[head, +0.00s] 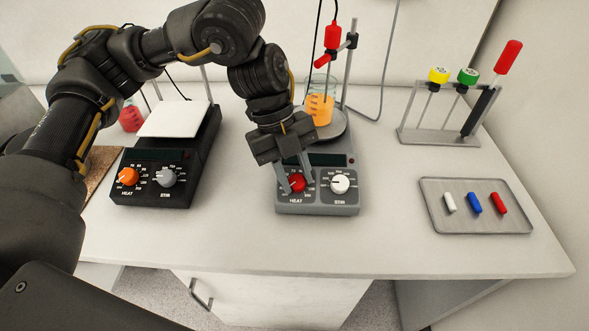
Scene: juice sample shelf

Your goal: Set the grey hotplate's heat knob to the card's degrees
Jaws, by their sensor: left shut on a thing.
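The grey hotplate (318,208) stands at the middle of the bench. Its red heat knob (297,183) is at the front left of the panel, above the word HEAT. The white stir knob (340,183) is to its right. My left gripper (297,187) reaches down from above and is shut on the red heat knob, one finger on each side. The fingers hide part of the dial marks, so I cannot read the setting. A beaker of orange liquid (319,108) stands on the hotplate's round top. No card can be made out. My right gripper is not in view.
A black hotplate (150,190) with an orange knob (128,177) stands to the left. A rack (440,137) holding capped tools is at the back right. A metal tray (475,222) with several small coloured bars lies at the right. The bench front is clear.

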